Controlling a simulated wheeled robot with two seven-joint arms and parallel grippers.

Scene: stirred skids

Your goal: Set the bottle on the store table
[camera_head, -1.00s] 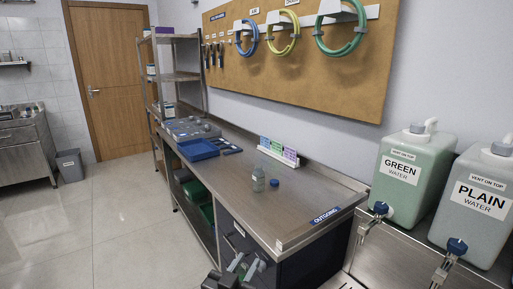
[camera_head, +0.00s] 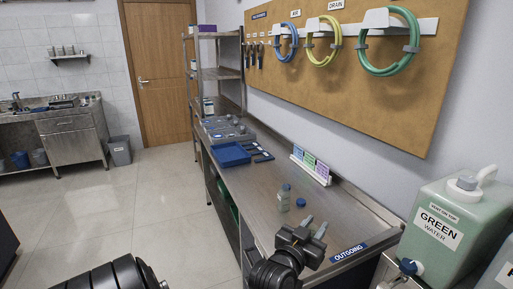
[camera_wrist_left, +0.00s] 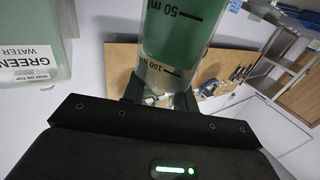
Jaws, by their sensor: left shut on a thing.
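My left gripper (camera_head: 313,228) is above the near end of the steel bench (camera_head: 345,215). In the left wrist view, a clear graduated bottle (camera_wrist_left: 180,38) with green liquid is between its fingers (camera_wrist_left: 162,98), and the gripper is shut on it. Its 50 ml and 100 ml marks show; its far end is cut off by the frame. The held bottle cannot be made out in the head view. No table labelled store shows. My right gripper is not seen.
The bench carries a blue tray (camera_head: 232,154), a label rack (camera_head: 311,165) and an OUTGOING sign (camera_head: 349,253). A green water container (camera_head: 440,215) stands at right. A sink counter (camera_head: 72,140) and grey bin (camera_head: 120,151) are far left. The floor (camera_head: 120,205) between is clear.

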